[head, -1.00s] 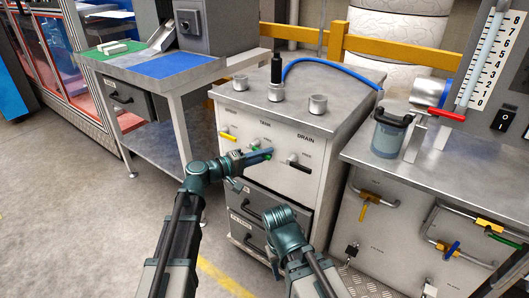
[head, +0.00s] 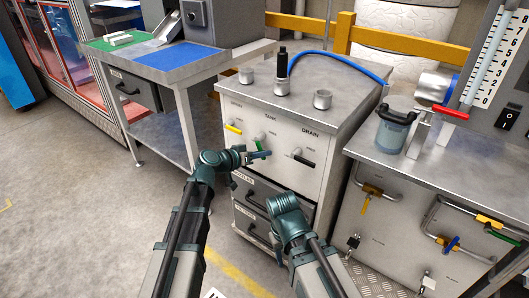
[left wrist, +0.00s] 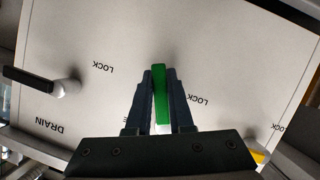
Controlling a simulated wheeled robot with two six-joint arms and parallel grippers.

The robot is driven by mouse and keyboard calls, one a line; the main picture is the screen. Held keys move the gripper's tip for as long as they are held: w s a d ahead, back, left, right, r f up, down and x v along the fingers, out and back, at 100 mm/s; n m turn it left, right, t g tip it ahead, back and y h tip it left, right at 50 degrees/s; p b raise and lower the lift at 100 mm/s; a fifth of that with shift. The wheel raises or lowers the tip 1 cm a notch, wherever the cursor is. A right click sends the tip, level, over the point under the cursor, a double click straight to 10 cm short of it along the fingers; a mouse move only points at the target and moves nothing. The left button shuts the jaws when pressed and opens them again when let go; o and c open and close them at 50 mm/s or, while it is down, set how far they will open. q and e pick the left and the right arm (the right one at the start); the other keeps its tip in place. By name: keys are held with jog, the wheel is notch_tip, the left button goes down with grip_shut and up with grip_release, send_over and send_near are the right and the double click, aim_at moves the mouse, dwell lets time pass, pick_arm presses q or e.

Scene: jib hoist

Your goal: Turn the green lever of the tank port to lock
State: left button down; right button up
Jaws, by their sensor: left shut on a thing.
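The green lever (left wrist: 160,95) of the tank port is between the two fingers of my left gripper (left wrist: 160,100) in the left wrist view. The fingers are shut on it. That view is upside down, and the lever points up in it, with a LOCK label just right of it. In the head view my left gripper (head: 264,154) is at the front panel of the steel cabinet (head: 262,107), below the TANK label, and hides most of the lever. My right arm ends low in front of the drawers; its fingers cannot be made out.
A black drain lever (head: 304,161) sticks out to the right of my left gripper. A yellow lever (head: 233,128) is on the left. Dark drawers lie below. A bench with a clear jar (head: 393,131) stands to the right.

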pick_arm(q)
jog(key=shift+w+a+f+m+t+y, duration=0.15)
jog(key=shift+w+a+m+t+y, duration=0.15)
jog(key=shift+a+m+y, duration=0.35)
jog(key=shift+w+a+f+m+t+y, duration=0.1)
jog(key=shift+w+a+m+t+y, duration=0.25)
jog(key=shift+m, duration=0.6)
jog(key=shift+d, duration=0.1)
jog(key=c, duration=0.8)
grip_release()
jog(key=shift+s, duration=0.1)
jog(key=p+v, duration=0.5)
jog(key=v, duration=0.8)
jog(key=shift+s+a+r, duration=0.2)
jog(key=shift+s+r, duration=0.05)
